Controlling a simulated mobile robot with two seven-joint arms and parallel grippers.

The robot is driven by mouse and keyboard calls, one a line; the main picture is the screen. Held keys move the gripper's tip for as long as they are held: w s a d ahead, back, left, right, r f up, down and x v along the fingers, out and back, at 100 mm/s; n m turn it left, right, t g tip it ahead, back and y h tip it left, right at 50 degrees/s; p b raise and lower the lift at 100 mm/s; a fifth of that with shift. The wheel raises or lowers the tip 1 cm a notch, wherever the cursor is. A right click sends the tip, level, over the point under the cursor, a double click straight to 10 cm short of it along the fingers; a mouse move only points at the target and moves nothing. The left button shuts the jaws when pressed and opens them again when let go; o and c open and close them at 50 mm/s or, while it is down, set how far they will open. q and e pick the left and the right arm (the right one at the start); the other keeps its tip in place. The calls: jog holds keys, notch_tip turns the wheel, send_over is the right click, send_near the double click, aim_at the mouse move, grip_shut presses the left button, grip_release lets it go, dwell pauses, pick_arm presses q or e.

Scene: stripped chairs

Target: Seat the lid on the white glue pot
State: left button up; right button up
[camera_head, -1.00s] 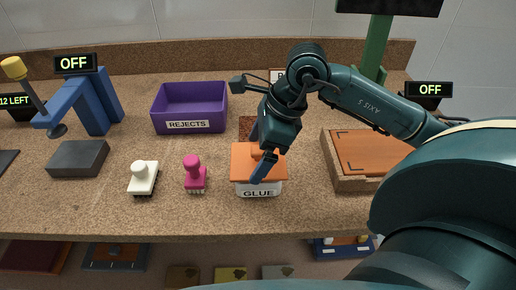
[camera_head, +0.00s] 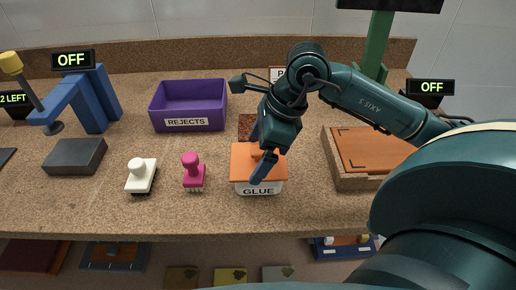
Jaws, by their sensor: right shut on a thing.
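The white glue pot (camera_head: 259,190), labelled GLUE, stands near the front edge of the bench. The orange lid (camera_head: 242,166) lies over the top of the pot. I cannot tell from this angle whether it sits fully down. My right gripper (camera_head: 260,163) comes down over the lid from above and is shut on it, at the knob in the middle. The gripper's fingers hide most of the knob. My left gripper is not in view.
A white brush (camera_head: 140,172) and a pink brush (camera_head: 192,168) stand left of the pot. A purple REJECTS bin (camera_head: 186,104) is behind them. A wooden tray (camera_head: 365,182) with an orange panel is on the right. A dark block (camera_head: 75,156) lies at left.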

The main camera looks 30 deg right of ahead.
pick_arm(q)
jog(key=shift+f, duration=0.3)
pick_arm(e)
jog(key=shift+f, duration=0.3)
jog(key=o, duration=0.6)
jog(key=shift+o, duration=0.2)
jog(key=shift+d+r, duration=0.15)
jog(key=shift+r, duration=0.15)
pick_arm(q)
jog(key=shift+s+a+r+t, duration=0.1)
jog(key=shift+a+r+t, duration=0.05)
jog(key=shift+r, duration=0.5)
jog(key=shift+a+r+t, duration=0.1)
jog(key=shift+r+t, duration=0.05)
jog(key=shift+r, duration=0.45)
pick_arm(e)
jog(key=v, duration=1.2)
jog(key=shift+r, duration=0.3)
pick_arm(q)
jog(key=shift+p, duration=0.3)
pick_arm(e)
jog(key=shift+s, duration=0.1)
